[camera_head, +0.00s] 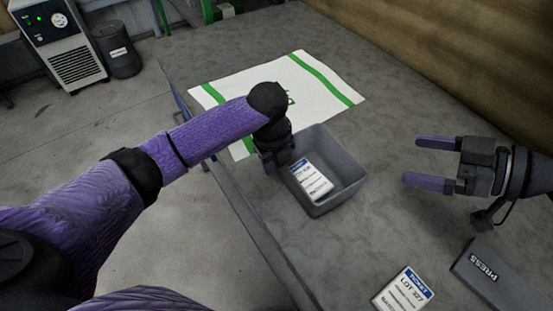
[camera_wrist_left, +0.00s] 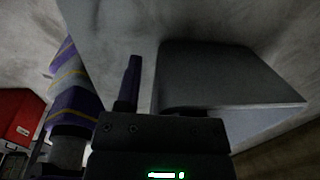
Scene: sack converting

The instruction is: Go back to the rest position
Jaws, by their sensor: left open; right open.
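My left arm reaches in from the left in the head view. Its gripper (camera_head: 270,160) points down at the left rim of a grey bin (camera_head: 345,190), largely hidden by its own wrist. In the left wrist view one dark purple finger (camera_wrist_left: 130,85) shows beside the bin's grey wall (camera_wrist_left: 225,75); the other finger is hidden. Whether it touches the bin I cannot tell. A white printed label card (camera_head: 314,181) lies in the bin. My right gripper (camera_head: 412,160) is open and empty above the table, right of the bin, fingers pointing left.
A white sack with green stripes (camera_head: 325,75) lies flat behind the bin. A ticket card reading LOT 327 (camera_head: 404,291) and a grey block marked PRESS (camera_head: 495,278) are at the front right. A wooden panel (camera_head: 470,50) borders the back right. Grey table (camera_head: 385,225) is bare between.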

